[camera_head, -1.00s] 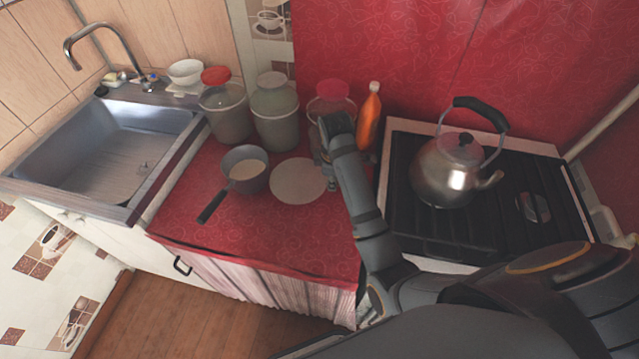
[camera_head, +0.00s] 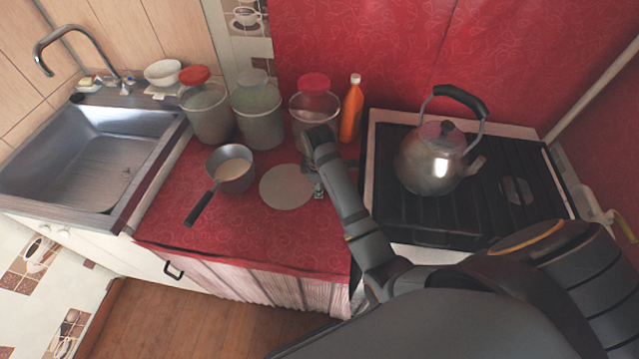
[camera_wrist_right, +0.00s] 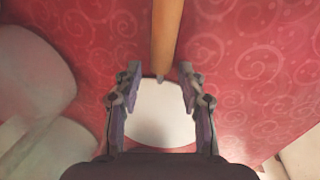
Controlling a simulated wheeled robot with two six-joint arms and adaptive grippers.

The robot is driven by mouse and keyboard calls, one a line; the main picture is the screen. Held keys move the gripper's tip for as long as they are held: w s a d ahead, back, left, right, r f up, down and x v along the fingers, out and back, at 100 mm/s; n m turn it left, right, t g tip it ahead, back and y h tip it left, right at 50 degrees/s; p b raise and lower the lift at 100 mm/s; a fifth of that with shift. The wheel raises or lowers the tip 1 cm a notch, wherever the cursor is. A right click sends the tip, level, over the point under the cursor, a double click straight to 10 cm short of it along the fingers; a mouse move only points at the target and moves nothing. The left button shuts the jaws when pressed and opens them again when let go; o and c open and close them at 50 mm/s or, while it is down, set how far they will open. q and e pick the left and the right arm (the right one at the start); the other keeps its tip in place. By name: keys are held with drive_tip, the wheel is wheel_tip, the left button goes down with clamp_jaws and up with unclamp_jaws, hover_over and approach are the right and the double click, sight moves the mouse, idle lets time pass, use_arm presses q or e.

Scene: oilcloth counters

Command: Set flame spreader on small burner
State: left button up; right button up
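The flame spreader is a flat grey disc (camera_head: 287,187) on the red counter, left of the stove. In the right wrist view its pale disc (camera_wrist_right: 160,112) lies below and between my fingers, and a brown handle (camera_wrist_right: 166,35) with a metal end runs upward from it. The handle is hidden behind my arm in the head view. My right gripper (camera_wrist_right: 160,72) is open above the disc-handle joint, with nothing visibly gripped; it also shows beside the disc in the head view (camera_head: 318,185). A small burner (camera_head: 517,190) shows at the right of the stove (camera_head: 470,225). My left gripper is out of view.
A steel kettle (camera_head: 428,165) stands on the stove, left of the small burner. A saucepan (camera_head: 232,172), several lidded pots (camera_head: 258,118) and an orange bottle (camera_head: 351,110) stand around the disc. The counter in front of the disc is clear.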

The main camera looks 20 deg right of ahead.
wheel_tip(320, 180, up, 12)
drive_tip(key=s+a+p, duration=0.1)
drive_tip(key=p, duration=0.2)
drive_tip(key=shift+s+f, duration=0.15)
drive_tip(key=shift+s, duration=0.15)
drive_tip(key=shift+o, duration=0.3)
drive_tip(key=shift+s+r, duration=0.15)
drive_tip(key=shift+r, duration=0.05)
